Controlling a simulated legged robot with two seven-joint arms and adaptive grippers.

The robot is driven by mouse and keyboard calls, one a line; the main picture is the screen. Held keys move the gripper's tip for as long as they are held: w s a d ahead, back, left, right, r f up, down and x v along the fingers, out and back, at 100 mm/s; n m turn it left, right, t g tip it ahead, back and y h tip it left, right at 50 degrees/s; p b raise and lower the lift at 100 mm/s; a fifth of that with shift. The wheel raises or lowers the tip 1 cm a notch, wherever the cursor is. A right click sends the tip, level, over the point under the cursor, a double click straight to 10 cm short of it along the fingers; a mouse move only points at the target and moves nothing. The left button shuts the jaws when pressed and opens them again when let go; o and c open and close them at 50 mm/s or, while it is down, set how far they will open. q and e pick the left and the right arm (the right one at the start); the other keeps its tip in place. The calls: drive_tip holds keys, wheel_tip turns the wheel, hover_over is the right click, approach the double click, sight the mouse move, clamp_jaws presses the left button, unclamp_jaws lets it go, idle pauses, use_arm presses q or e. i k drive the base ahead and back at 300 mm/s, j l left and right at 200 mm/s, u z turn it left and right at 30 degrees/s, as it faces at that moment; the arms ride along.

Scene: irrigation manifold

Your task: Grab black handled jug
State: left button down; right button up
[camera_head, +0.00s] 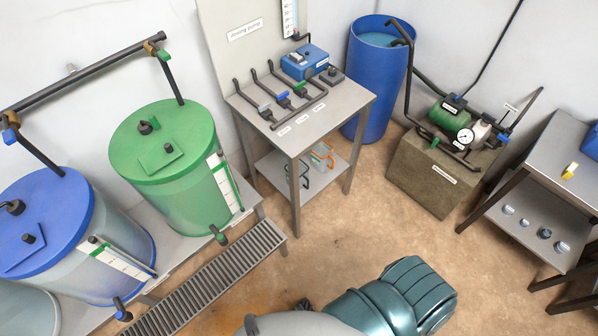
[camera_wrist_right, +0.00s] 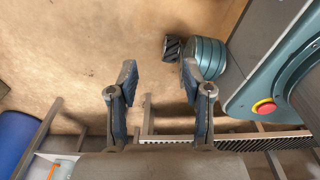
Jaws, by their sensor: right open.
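Two small clear jugs stand on the lower shelf of the middle metal table in the head view. One jug (camera_head: 303,172) has a dark handle with some orange beside it. The other jug (camera_head: 321,158) stands behind it to the right and has an orange handle. The tabletop partly hides both, so their full shapes are not clear. My right gripper (camera_wrist_right: 158,80) is open and empty in the right wrist view, above bare floor. A small orange part (camera_wrist_right: 53,169) shows at the lower left of that view. My left gripper is not in view.
The table (camera_head: 340,105) carries a blue pump (camera_head: 305,61) and valves. A blue barrel (camera_head: 370,100) stands behind it. Green (camera_head: 180,195) and blue (camera_head: 85,245) tanks stand left, beside a floor grate (camera_head: 205,285). A pump block (camera_head: 430,180) stands right.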

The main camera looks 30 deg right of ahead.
sight(304, 169)
drive_tip(key=i+l, duration=0.1)
drive_tip(key=l, duration=0.9)
drive_tip(key=i+l, duration=0.15)
drive_tip(key=l, duration=0.35)
drive_tip(key=i+l, duration=0.1)
drive_tip(key=l, duration=0.95)
drive_tip(key=i+z, duration=0.05)
